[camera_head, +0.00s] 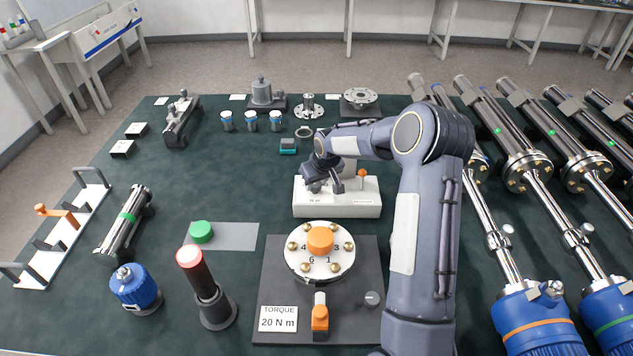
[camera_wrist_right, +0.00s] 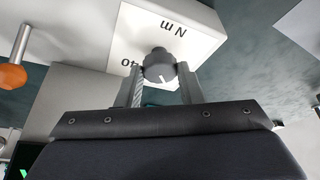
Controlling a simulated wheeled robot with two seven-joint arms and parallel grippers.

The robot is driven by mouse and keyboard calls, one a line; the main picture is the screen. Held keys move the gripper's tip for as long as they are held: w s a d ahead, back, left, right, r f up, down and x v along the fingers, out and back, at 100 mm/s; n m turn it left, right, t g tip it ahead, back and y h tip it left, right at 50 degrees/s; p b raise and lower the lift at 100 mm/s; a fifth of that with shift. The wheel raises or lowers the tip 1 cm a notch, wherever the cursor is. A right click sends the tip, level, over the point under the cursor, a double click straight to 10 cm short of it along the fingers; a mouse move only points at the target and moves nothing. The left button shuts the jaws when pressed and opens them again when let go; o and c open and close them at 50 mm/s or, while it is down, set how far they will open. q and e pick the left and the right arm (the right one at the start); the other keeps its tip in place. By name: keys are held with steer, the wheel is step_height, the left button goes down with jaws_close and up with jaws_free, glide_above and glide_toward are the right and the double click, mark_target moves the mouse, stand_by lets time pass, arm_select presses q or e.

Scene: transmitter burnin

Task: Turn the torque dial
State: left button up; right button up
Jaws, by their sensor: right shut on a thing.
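The torque dial (camera_wrist_right: 158,64) is a small grey knob with a white pointer line. It sits on a label marked "N m" on the white box (camera_head: 350,205); part of the number scale is hidden. In the right wrist view my right gripper (camera_wrist_right: 162,78) has one finger on each side of the dial and is shut on it. In the head view my right gripper (camera_head: 330,182) is at the left part of the box's top and hides the dial. My left gripper is not in view.
An orange-tipped lever (camera_head: 362,174) stands on the box's right part. In front is a dark fixture (camera_head: 272,270) with a bolted white flange (camera_head: 320,264) and a "TORQUE 20 N m" sign (camera_head: 278,319). Large metal cylinders (camera_head: 510,140) fill the right side.

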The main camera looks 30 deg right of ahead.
steer(key=shift+n, duration=0.5)
steer(key=o, duration=1)
steer(key=shift+c, duration=0.2)
steer(key=shift+r, duration=0.1)
steer(key=v, duration=0.7)
steer(key=shift+s+r+b, duration=0.2)
steer(key=shift+r+b, duration=0.1)
steer(key=shift+b, duration=0.15)
steer(key=shift+s+d, duration=0.1)
